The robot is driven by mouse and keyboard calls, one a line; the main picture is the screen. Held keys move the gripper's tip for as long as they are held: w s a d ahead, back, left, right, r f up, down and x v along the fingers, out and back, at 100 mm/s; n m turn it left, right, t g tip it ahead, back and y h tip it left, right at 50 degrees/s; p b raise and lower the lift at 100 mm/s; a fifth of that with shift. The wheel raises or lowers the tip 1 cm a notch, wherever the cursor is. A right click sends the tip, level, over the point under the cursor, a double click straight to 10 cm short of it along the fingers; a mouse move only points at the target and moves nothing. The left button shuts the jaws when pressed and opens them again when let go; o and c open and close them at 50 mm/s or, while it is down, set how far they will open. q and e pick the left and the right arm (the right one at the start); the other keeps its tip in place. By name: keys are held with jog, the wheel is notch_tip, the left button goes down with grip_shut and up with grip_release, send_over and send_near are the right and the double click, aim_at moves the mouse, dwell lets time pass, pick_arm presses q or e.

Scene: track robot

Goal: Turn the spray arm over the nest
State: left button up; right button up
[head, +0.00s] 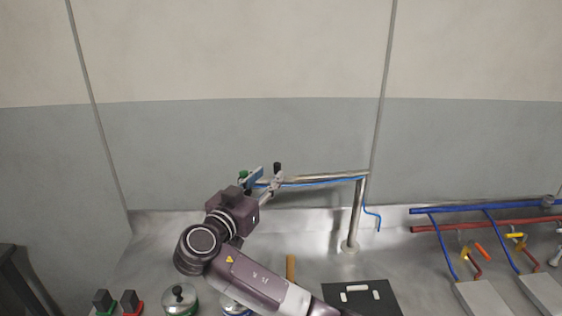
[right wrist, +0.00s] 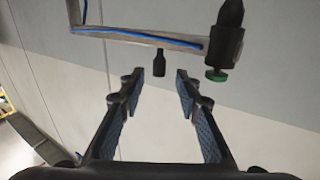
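The spray arm (head: 325,178) is a metal tube running left from the top of an upright post (head: 355,215), with a blue hose along it. It also crosses the top of the right wrist view (right wrist: 130,35). There, a dark nozzle (right wrist: 228,42) with a green part is at its right end, and a short black peg (right wrist: 159,62) stands out from the tube. My right gripper (head: 269,174) is at the arm's free end. In the right wrist view its fingers (right wrist: 160,88) are apart, with the peg just beyond the gap, not visibly touched. I cannot make out the nest for certain. My left gripper is not in view.
A black plate (head: 385,291) with white pieces lies in front of the post. Blue and red pipes (head: 480,223) with valves are at right. Round lidded pots (head: 180,298) and red and green switches (head: 131,302) are at lower left. A wall stands close behind.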

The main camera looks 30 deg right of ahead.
aim_at(276, 169)
jog(key=p+x, duration=0.2)
jog(key=x, duration=0.3)
jog(key=shift+d+r, duration=0.1)
jog(key=shift+d, duration=0.1)
jog(key=shift+w+d, duration=0.2)
jog(key=shift+d, duration=0.05)
jog(key=shift+w+d, duration=0.1)
grip_shut()
